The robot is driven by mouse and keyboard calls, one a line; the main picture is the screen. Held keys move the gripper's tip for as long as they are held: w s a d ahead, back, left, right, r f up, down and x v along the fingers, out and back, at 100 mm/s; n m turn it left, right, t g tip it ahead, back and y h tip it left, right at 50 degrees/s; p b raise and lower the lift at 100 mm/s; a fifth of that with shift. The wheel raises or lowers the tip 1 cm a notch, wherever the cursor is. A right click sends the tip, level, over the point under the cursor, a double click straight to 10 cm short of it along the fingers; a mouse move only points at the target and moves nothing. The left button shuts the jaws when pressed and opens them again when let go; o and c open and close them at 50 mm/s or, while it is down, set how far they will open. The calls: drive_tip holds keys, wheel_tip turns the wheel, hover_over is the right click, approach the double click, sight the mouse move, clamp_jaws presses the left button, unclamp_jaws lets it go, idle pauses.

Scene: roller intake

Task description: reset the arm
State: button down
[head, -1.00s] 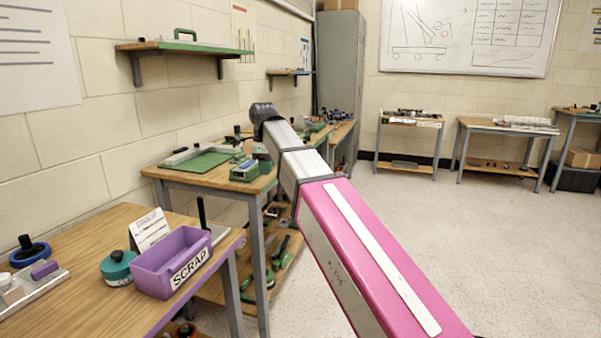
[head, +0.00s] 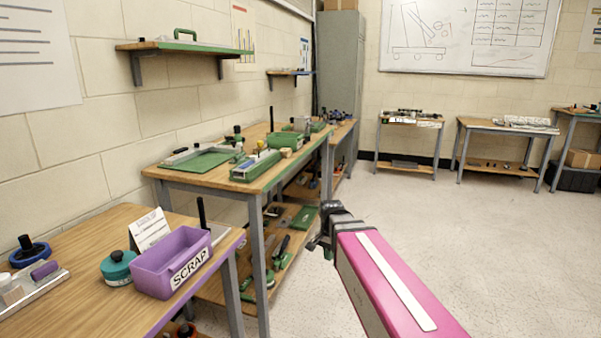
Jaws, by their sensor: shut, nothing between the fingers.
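My arm, with a pink link (head: 390,285), reaches up from the lower right. My gripper (head: 317,243) shows small and dark at the far end of the link, partly hidden behind it. It is shut and empty, over the floor to the right of the green-edged bench, and appears to touch nothing.
A wooden bench at the near left holds a purple SCRAP bin (head: 172,262), a teal round container (head: 117,268) and a card. Behind it stands a green-edged bench (head: 215,178) with fixtures. Open floor (head: 480,230) lies to the right.

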drive_tip(key=s+d+f+n, duration=0.6)
drive_tip(key=s+d+f, duration=0.2)
drive_tip(key=f, duration=0.3)
drive_tip(key=shift+s+d+n, duration=0.3)
drive_tip(key=shift+d, duration=0.15)
idle(0.6)
